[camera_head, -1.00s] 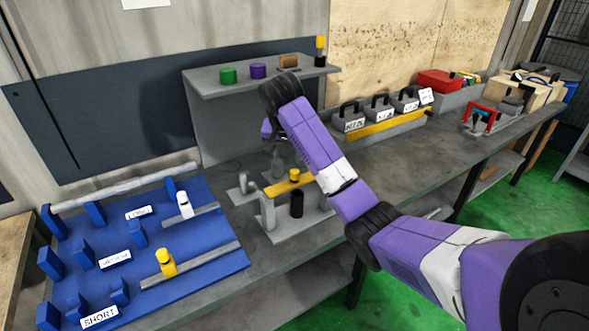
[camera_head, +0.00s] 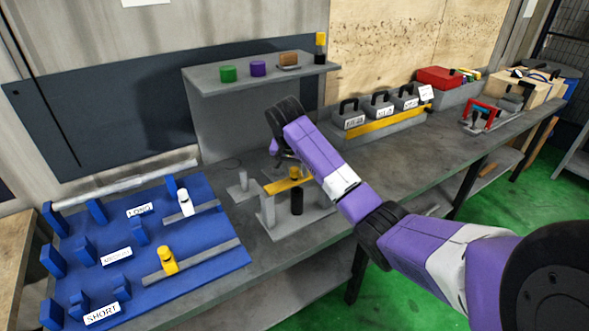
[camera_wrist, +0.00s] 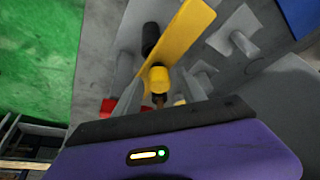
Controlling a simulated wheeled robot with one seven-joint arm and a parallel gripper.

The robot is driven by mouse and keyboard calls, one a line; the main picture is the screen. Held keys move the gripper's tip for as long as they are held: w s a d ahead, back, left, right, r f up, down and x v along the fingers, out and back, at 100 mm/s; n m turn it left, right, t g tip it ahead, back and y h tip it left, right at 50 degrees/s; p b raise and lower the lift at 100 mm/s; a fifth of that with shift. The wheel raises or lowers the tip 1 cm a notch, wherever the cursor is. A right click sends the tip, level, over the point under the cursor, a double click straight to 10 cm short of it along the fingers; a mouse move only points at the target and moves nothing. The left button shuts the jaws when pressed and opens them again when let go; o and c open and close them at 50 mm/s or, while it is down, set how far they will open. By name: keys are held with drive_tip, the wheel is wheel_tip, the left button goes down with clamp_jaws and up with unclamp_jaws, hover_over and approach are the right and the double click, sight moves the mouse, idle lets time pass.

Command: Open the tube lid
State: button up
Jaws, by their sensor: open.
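A grey stand (camera_head: 266,207) on the bench carries a yellow bar (camera_head: 279,186). A yellow lid (camera_head: 295,173) sits at the bar, with a dark tube body (camera_head: 297,203) upright below it. My gripper (camera_head: 277,150) is above and just behind the stand, partly hidden by my own arm. In the wrist view, the yellow lid (camera_wrist: 158,78) lies ahead of my open gripper (camera_wrist: 162,95), between the lines of the two fingers. I cannot tell whether the fingers touch it. The black tube body (camera_wrist: 150,38) shows beside the yellow bar (camera_wrist: 182,35).
A shelf (camera_head: 225,86) behind holds small green, purple and brown pieces and a yellow-topped black one. A blue rack (camera_head: 195,258) stands at left. Grey labelled blocks (camera_head: 380,108) stand at right. The bench between stand and blocks is clear.

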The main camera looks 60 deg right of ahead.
clamp_jaws()
idle(1.4)
